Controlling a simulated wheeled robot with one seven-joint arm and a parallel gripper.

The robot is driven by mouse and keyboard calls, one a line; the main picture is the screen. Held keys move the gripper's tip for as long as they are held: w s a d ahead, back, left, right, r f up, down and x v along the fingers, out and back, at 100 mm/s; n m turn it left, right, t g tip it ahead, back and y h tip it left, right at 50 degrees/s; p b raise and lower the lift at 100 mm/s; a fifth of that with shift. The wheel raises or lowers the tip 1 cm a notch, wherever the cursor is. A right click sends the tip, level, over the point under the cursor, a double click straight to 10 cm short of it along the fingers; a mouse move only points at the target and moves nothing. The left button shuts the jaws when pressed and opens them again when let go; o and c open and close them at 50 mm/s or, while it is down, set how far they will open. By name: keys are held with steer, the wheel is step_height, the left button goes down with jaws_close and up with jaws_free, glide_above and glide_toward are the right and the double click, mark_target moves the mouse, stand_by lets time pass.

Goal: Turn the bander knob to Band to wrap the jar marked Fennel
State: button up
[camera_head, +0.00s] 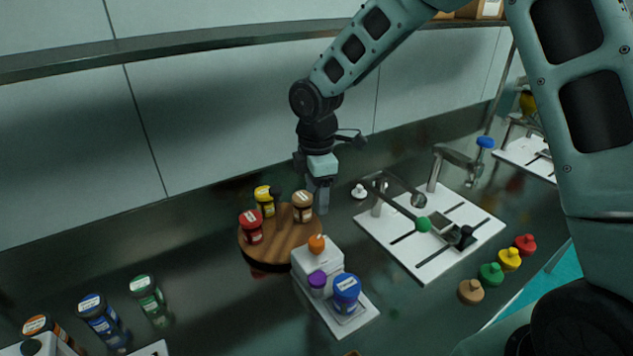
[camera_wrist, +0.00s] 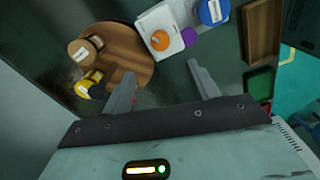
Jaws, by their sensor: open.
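A white boxy unit (camera_head: 318,260), which may be the bander, has an orange knob (camera_head: 316,243) on top and a purple knob (camera_head: 317,281) at its front. A blue-lidded jar (camera_head: 346,290) stands on its front plate. The orange knob (camera_wrist: 160,40), purple knob (camera_wrist: 189,37) and blue lid (camera_wrist: 213,11) also show in the wrist view. Lid writing is too small to read, so I cannot tell which jar is Fennel or where Band is. My gripper (camera_head: 319,205) is open and empty, pointing down behind the unit, beside the round wooden board.
The round wooden board (camera_head: 268,255) carries red (camera_head: 251,228), yellow (camera_head: 265,200) and brown (camera_head: 303,206) lidded jars. A white plate (camera_head: 405,252) with metal arms and a green knob (camera_head: 423,224) lies right. Several coloured pegs stand front right; more jars stand front left.

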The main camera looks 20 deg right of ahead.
steer(key=shift+r, duration=1.55)
steer(key=s+a+r+m, duration=0.2)
steer(key=s+m, duration=0.3)
steer(key=s, duration=0.9)
steer(key=s+a+r+m, duration=0.2)
steer(key=s+a+m, duration=0.2)
steer(key=s, duration=1.1)
steer(key=shift+s+a+m+y, duration=0.2)
steer(key=shift+m+y, duration=0.1)
steer(key=shift+m, duration=0.1)
steer(key=shift+w, duration=0.1)
